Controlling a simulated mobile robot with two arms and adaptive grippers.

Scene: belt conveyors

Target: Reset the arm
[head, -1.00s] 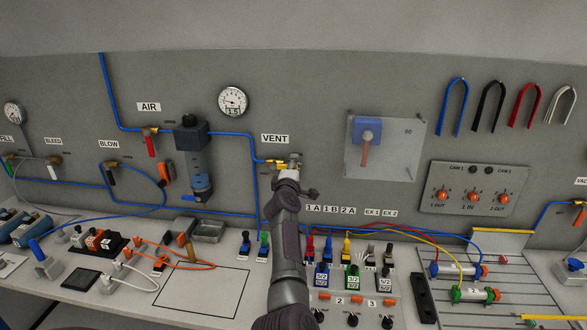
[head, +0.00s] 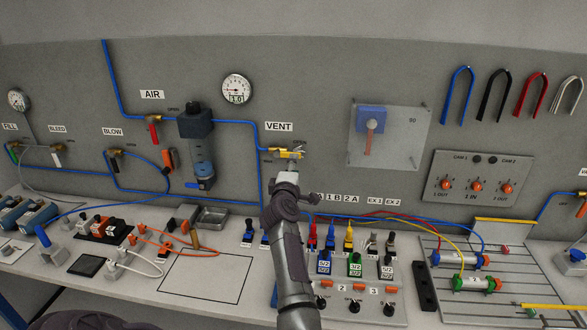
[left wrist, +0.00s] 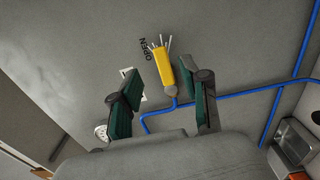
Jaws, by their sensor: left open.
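My left arm reaches up from the bottom of the head view. Its left gripper (head: 291,165) is just below the yellow-handled VENT valve (head: 289,154) on the grey wall panel. The left wrist view shows the gripper (left wrist: 160,82) open, with dark green finger pads spread apart and nothing held. The yellow valve handle (left wrist: 162,66) appears between and beyond the fingertips there. Whether anything touches the valve is hard to tell. My right gripper is not in view.
A gauge (head: 237,89) and a filter unit (head: 196,140) are on the wall left of the valve. Blue tubing (head: 232,121) runs along the wall. Below stand rows of coloured switches (head: 349,240) and a metal tray (head: 210,217). A clear acrylic panel (head: 399,142) is at right.

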